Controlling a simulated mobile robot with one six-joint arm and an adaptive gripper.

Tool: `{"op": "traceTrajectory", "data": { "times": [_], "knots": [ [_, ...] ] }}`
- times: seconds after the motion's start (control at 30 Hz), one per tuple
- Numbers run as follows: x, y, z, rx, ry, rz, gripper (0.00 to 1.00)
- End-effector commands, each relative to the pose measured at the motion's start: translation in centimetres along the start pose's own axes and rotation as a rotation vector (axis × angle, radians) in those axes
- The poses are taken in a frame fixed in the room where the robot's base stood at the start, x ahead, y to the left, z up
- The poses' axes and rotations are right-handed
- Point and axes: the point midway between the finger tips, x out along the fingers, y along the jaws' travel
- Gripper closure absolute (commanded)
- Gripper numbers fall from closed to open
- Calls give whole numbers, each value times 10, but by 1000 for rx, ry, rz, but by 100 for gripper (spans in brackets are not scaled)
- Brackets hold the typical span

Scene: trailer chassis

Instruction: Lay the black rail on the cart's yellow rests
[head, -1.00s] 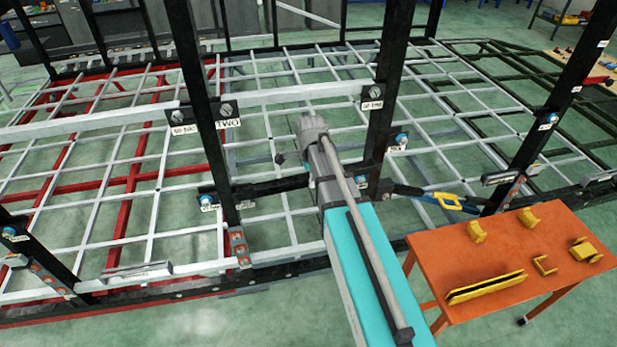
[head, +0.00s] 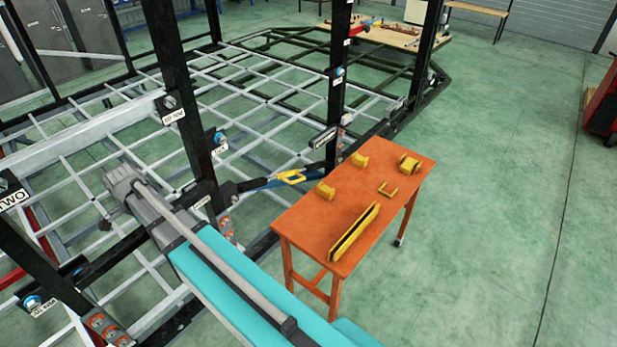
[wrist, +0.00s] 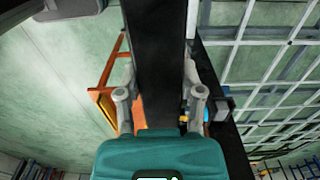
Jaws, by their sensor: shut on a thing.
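In the wrist view my gripper (wrist: 160,102) has its two grey fingers on either side of the black rail (wrist: 157,55) and is shut on it. The rail runs up out of the top of that view, so its far end is not visible. The head view does not clearly show the gripper or the held rail. The orange cart (head: 300,226) stands right of the chassis. Its top carries yellow rests, among them one near the left edge (head: 326,191), one at the back (head: 360,159) and one at the right (head: 410,163). The cart also shows in the wrist view (wrist: 106,88).
The chassis has black posts (head: 338,85) and a pale lattice (head: 230,90). A blue and yellow item (head: 290,177) is beside the cart.

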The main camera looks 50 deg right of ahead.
Motion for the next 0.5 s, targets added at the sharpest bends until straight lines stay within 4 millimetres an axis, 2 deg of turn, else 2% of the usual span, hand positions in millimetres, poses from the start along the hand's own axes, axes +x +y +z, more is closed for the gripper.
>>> {"op": "traceTrajectory", "data": {
  "times": [0.03, 0.5],
  "knots": [
    [16, 0, 0, 0, 0, 0, 100],
    [86, 0, 0, 0, 0, 0, 100]
  ]
}}
